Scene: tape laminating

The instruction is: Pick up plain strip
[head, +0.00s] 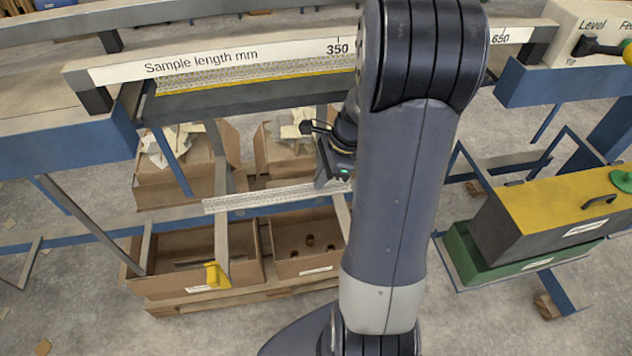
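A plain pale strip (262,199) with a corrugated-looking edge spans above the open boxes, left of my arm. It shows no yellow edge. My gripper (328,184) is at the right end of this strip, with a grey finger reaching down to it. My arm covers part of the gripper, so I cannot tell whether the fingers are closed on the strip or only beside it. A second strip (255,74) with a yellow front edge lies under the sample length scale.
The scale bar (225,60) and blue frame (75,155) cross the view above the strip. Cardboard boxes (195,285) stand below, some holding scraps. A yellow-topped case (545,215) sits in a green tray (530,264) at right. My arm blocks the middle.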

